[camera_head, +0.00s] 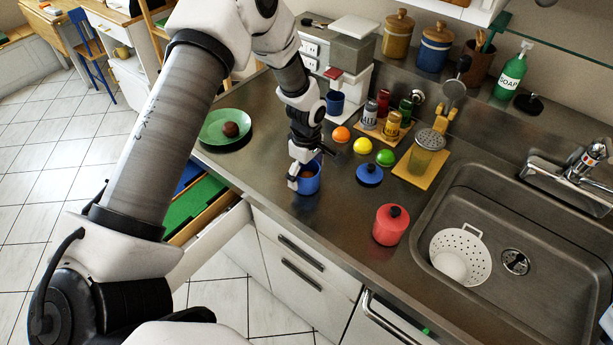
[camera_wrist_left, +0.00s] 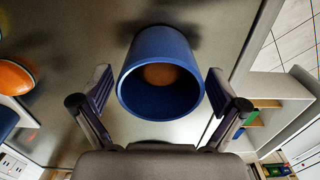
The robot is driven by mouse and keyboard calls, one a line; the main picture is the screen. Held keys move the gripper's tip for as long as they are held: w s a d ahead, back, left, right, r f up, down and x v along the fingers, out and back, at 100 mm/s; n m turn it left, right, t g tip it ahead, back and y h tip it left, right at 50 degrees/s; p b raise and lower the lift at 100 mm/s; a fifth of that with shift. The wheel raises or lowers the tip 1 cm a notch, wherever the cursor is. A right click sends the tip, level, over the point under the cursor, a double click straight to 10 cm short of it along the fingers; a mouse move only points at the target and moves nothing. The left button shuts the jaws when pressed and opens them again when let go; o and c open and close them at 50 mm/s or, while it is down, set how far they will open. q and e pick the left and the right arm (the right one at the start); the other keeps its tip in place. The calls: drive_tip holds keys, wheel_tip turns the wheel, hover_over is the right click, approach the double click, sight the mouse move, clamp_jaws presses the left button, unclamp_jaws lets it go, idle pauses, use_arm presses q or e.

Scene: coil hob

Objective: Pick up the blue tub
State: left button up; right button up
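The blue tub (camera_head: 309,184) stands on the steel counter near its front edge, with its top open. In the left wrist view the tub (camera_wrist_left: 160,104) sits between my fingers, and a brownish-orange round thing (camera_wrist_left: 160,74) shows inside it. My left gripper (camera_head: 305,169) is at the tub in the head view and partly covers it. In the wrist view its fingers are spread, one on each side of the tub, with a visible gap on both sides. A blue lid (camera_head: 370,174) with a dark knob lies on the counter to the right. My right gripper is not in view.
An orange ball (camera_head: 341,134), yellow ball (camera_head: 363,146) and green ball (camera_head: 385,158) lie behind the tub. A red lidded pot (camera_head: 390,226) stands front right, before the sink (camera_head: 541,292). A green plate (camera_head: 226,128) is at left. An open drawer (camera_head: 214,236) juts out below.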

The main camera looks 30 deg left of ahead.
use_arm(q)
drive_tip(key=shift+s, duration=0.1)
drive_tip(key=c, duration=1.1)
drive_tip(key=shift+c, duration=0.2)
drive_tip(key=shift+r, duration=0.15)
